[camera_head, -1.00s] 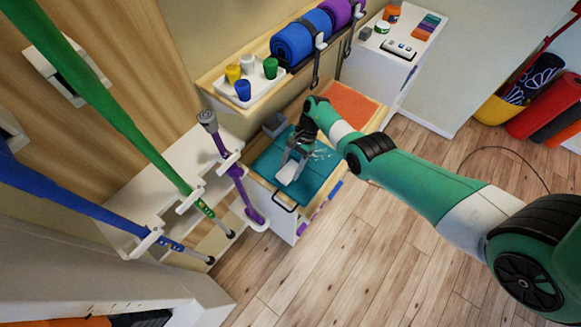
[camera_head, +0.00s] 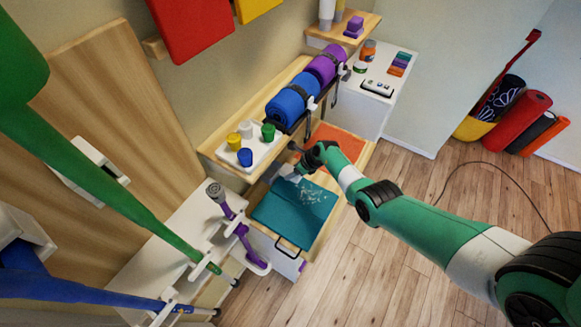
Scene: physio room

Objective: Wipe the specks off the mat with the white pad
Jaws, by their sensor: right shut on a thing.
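The teal mat (camera_head: 290,217) lies on the low wooden-topped cabinet below the wall shelf. Pale specks (camera_head: 316,193) are scattered over its upper right part. My right gripper (camera_head: 298,166) is at the mat's far edge, under the shelf, partly hidden by its own wrist. It is shut on the white pad (camera_head: 289,173), which shows as a small pale patch at the far edge of the mat. I cannot tell whether the pad touches the mat. My left gripper is out of view.
The shelf (camera_head: 207,149) above holds a white tray (camera_head: 264,150) of coloured cups and rolled mats (camera_head: 293,103). An orange mat (camera_head: 337,142) lies beside the teal one. Purple, green and blue poles stand at left.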

